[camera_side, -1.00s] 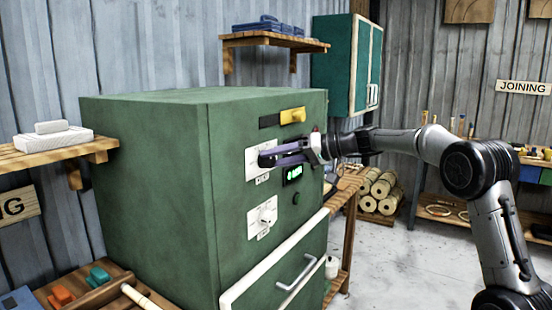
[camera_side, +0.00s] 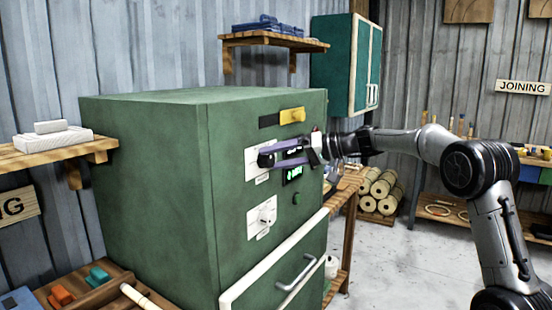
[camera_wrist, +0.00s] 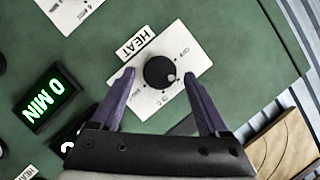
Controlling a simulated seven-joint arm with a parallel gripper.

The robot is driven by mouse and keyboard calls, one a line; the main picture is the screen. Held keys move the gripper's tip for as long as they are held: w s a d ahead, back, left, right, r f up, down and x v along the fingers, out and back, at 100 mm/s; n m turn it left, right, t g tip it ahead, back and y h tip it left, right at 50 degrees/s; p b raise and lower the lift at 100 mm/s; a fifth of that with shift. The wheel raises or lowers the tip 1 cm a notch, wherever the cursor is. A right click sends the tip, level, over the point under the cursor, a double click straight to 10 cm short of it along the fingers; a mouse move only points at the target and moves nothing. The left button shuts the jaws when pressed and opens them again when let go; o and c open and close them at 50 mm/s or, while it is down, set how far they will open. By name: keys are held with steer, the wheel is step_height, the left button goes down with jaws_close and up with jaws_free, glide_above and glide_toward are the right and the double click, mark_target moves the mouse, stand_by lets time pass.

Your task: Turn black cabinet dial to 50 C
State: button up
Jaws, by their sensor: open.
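The black dial (camera_wrist: 160,72) sits on a white plate (camera_wrist: 150,101) marked HEAT on the green cabinet (camera_side: 150,150). A small light mark shows near the dial's lower right edge in the wrist view; the scale words are too small to read surely. My gripper (camera_wrist: 159,74) is open, with one purple finger on each side of the dial and a gap showing around it. In the side view my gripper (camera_side: 266,152) is at the upper white plate (camera_side: 252,172) and hides the dial there.
A lit display (camera_wrist: 45,98) reads 0 MIN. Below are a second dial (camera_side: 265,215) on a white plate and a green lamp (camera_side: 296,198). A drawer handle (camera_side: 297,272) juts out lower down.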

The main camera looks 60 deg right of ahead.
steer(key=v, duration=0.7)
steer(key=shift+s, duration=0.15)
